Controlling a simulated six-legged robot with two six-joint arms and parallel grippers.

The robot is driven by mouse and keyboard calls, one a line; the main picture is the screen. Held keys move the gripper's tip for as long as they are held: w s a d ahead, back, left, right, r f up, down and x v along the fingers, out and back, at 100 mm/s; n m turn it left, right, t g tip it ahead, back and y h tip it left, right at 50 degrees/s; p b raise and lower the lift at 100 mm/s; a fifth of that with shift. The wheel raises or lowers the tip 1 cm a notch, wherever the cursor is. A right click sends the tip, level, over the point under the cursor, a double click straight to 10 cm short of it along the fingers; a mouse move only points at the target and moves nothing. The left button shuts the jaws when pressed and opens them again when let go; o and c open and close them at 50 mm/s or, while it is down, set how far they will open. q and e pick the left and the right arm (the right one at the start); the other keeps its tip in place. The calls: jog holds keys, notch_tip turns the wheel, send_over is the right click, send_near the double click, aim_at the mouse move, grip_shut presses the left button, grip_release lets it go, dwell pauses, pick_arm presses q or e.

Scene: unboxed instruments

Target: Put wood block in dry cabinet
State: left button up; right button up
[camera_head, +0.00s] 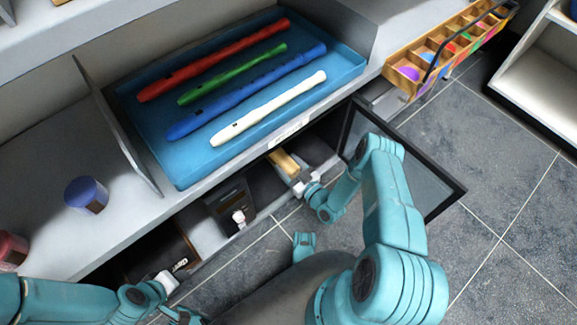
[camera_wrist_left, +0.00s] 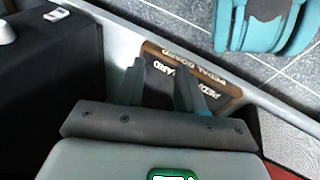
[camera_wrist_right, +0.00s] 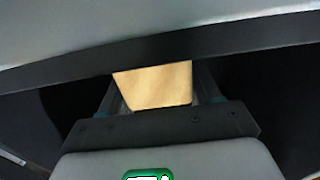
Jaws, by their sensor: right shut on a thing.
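The tan wood block (camera_head: 284,163) is between the fingers of my right gripper (camera_head: 292,172), which is shut on it. The block also fills the gap between the fingers in the right wrist view (camera_wrist_right: 155,84), under a dark horizontal edge. The block is at the opening of a dark compartment below the counter, beside the open black-framed glass door (camera_head: 437,188) of what looks like the dry cabinet (camera_head: 318,150). Its depth inside is hard to tell. My left gripper (camera_wrist_left: 160,82) is open and empty, its fingers apart over a board lettered "PEDAL BOARD" (camera_wrist_left: 205,72).
A blue tray (camera_head: 355,68) with several recorders lies on the counter above. A dark box-like device (camera_head: 231,203) stands on the lower shelf left of the block. A blue-lidded jar (camera_head: 87,195) is on the counter. A compartmented wooden tray (camera_head: 398,76) is at upper right.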

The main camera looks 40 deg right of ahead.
jog(key=o, duration=1.2)
jog(key=shift+f, duration=0.1)
jog(key=shift+r, duration=0.2)
pick_arm(q)
jog(key=shift+g, duration=0.6)
jog(key=s+r+p, duration=0.2)
jog(key=p, duration=0.1)
jog(key=s+r+p, duration=0.1)
jog(key=r, duration=0.1)
jog(key=shift+s+d+r, duration=0.1)
jog(key=shift+d, duration=0.2)
pick_arm(e)
jog(key=s, duration=0.8)
jog(key=s+d, duration=0.1)
jog(key=s, duration=0.3)
jog(key=shift+w+f, duration=0.1)
